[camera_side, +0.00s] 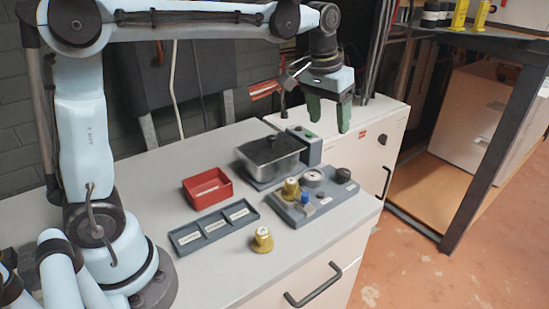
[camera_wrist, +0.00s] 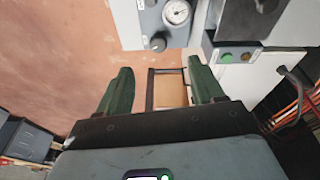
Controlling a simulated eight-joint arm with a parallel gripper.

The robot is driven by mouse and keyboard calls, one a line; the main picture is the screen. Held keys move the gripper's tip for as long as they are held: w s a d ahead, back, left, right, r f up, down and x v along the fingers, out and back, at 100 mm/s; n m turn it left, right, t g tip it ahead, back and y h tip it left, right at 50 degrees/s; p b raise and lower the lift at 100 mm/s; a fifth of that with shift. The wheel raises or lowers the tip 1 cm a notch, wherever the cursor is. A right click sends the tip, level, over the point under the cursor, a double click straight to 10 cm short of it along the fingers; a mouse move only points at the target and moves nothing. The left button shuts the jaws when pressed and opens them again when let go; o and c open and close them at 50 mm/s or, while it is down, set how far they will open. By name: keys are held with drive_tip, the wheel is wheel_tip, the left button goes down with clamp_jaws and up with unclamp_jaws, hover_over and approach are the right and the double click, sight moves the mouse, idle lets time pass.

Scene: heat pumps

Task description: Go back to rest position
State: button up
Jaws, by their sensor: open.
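My gripper (camera_side: 329,112) is in the air above the right part of the white cabinet top, its two green fingers pointing down. In the wrist view my gripper (camera_wrist: 162,92) has its fingers wide apart with nothing between them. Below and to its left in the side view are a metal box with a dark lid (camera_side: 271,150) and a grey panel with a gauge and knobs (camera_side: 316,200). The panel also shows at the top of the wrist view (camera_wrist: 150,18).
A red bin (camera_side: 208,188), a grey labelled tray (camera_side: 213,228) and a loose brass-coloured knob (camera_side: 262,240) lie on the cabinet top (camera_side: 165,168). A dark-framed shelf (camera_side: 480,160) stands at the right. Air around my gripper looks clear.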

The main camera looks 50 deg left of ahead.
drive_tip(key=s+f+t, duration=0.2)
drive_tip(key=s+f, duration=0.1)
drive_tip(key=s, duration=0.5)
drive_tip(key=s+f+m+t, duration=0.1)
drive_tip(key=s+f+t, duration=0.1)
drive_tip(key=s, duration=0.6)
drive_tip(key=shift+a+f+m+t, duration=0.3)
drive_tip(key=shift+a+f+t, duration=0.15)
drive_tip(key=shift+f, duration=0.3)
drive_tip(key=shift+w+r, duration=0.1)
drive_tip(key=shift+w, duration=0.05)
drive_tip(key=w+r+n+g, duration=0.1)
drive_tip(key=w+r+g, duration=0.15)
drive_tip(key=w, duration=0.35)
drive_tip(key=w+r+g, duration=0.1)
drive_tip(key=w+r, duration=0.3)
drive_tip(key=w, duration=0.2)
drive_tip(key=n+g, duration=0.1)
drive_tip(key=g, duration=0.3)
approach(343, 172)
wheel_tip(343, 172, down, 9)
